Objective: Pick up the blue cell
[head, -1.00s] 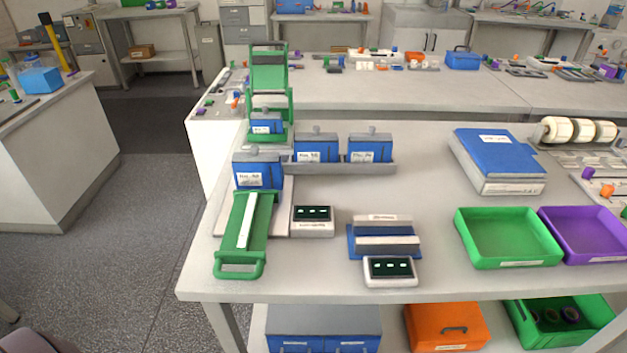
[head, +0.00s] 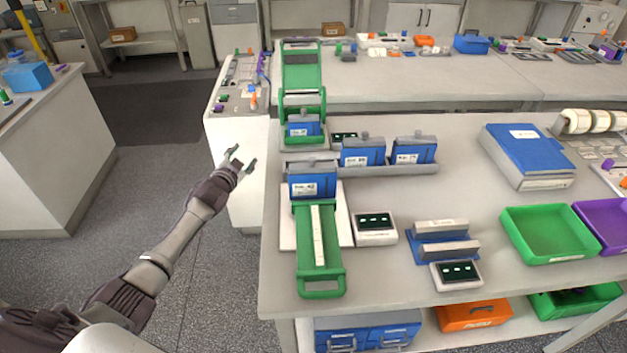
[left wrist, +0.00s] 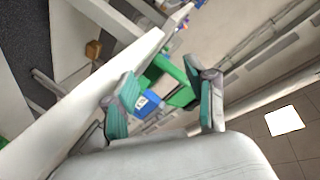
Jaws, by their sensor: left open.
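Several blue cells with white labels and grey tops stand on the bench in the head view. One cell (head: 303,127) sits in the rear green fixture (head: 302,68). Two more, a middle cell (head: 362,153) and a right cell (head: 413,151), stand in a grey rack (head: 390,169). A front cell (head: 312,184) stands at the back end of the front green fixture (head: 334,283). My left gripper (head: 242,159) is open and empty, left of the bench and apart from every cell. In the left wrist view, a blue labelled block (left wrist: 147,104) beside green parts shows between the open fingers.
Small display boxes (head: 375,228) and a blue-and-grey holder (head: 445,243) stand right of the front fixture. A green tray (head: 548,258) and a blue case (head: 527,150) lie farther right. A side bench (head: 233,115) with small parts stands behind my gripper.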

